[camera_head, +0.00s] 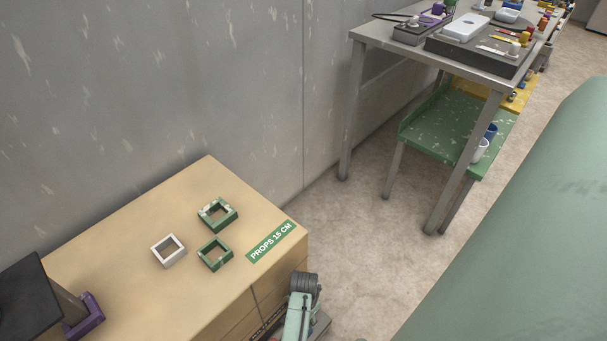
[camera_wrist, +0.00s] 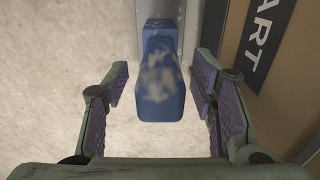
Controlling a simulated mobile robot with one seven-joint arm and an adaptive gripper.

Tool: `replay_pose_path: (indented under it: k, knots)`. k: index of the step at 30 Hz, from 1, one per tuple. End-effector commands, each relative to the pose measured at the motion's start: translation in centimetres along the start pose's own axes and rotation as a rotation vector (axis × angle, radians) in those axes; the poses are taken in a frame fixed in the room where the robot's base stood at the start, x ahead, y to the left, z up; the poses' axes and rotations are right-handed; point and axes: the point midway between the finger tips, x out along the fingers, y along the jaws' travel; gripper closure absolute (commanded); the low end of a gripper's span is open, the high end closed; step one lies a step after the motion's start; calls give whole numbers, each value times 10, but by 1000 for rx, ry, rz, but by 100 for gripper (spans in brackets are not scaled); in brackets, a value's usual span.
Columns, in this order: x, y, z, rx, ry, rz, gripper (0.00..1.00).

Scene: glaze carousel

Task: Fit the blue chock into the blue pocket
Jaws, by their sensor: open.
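The blue chock (camera_wrist: 160,85) is a worn blue block with pale scuffed patches, in the middle of the wrist view. My gripper (camera_wrist: 161,82) is open, with one purple-padded finger on each side of the chock. Gaps show on both sides, so the fingers do not appear to touch it. I cannot tell how far the fingers reach down beside it. The chock's far end meets a grey strip at the top of the view. I cannot make out the blue pocket in either view, and neither chock nor gripper can be made out in the head view.
A wooden cabinet (camera_head: 120,250) holds green and white square frames (camera_head: 168,251) and a "PROPS 15 CM" label (camera_head: 270,242). A grey table (camera_head: 385,40) with trays and small parts stands at upper right. A wooden panel (camera_wrist: 285,80) lies close right of my gripper.

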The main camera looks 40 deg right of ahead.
Motion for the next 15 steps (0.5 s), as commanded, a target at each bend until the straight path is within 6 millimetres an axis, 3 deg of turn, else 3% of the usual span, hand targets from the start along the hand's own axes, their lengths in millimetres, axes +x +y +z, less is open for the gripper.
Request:
replay_pose_path:
  k: [4,11,15]
  knots:
    - [15,0,0,1,0,0,48]
    - [18,0,0,0,1,0,48]
    - [18,0,0,0,1,0,56]
